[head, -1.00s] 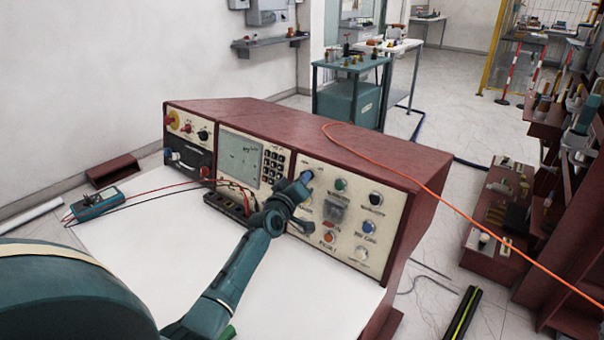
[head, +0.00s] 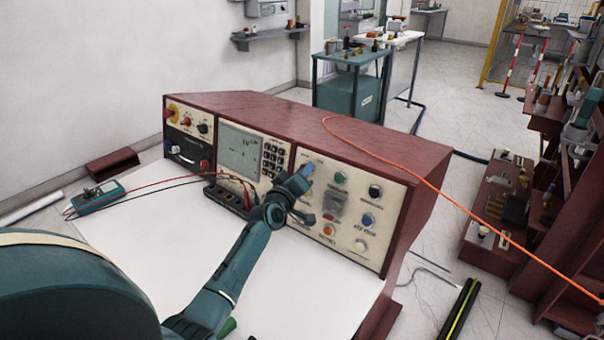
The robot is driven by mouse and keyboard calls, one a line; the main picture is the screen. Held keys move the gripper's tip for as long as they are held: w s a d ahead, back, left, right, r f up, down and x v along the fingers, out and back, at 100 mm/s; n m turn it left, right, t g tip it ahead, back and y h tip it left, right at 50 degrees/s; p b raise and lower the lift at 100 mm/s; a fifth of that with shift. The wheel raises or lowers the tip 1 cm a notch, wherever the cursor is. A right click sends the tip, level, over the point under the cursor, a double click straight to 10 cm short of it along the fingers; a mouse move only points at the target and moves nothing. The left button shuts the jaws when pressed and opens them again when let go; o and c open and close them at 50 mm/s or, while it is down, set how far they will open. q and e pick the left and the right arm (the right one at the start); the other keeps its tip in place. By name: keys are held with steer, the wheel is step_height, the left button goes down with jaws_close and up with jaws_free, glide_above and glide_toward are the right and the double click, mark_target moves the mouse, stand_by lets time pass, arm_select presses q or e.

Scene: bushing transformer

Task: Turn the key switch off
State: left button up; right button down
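The red-brown console (head: 390,150) stands on the white table, with a cream control panel (head: 345,243) at its right end. I cannot make out the key switch; the gripper and wrist cover that part of the panel. The fingers are too small and foreshortened to show whether they are open or shut. My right gripper is not in view.
A green button (head: 340,177), a dark knob (head: 375,191), a blue knob (head: 367,219) and an orange button (head: 328,230) are on the same panel. An orange cable (head: 440,190) crosses the console's top. A multimeter (head: 98,197) with leads lies at left. The white tabletop (head: 140,240) is mostly clear.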

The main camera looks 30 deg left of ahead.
arm_select(q)
steer(key=s+d, duration=0.2)
steer(key=s, duration=1.1)
steer(key=shift+p, duration=0.3)
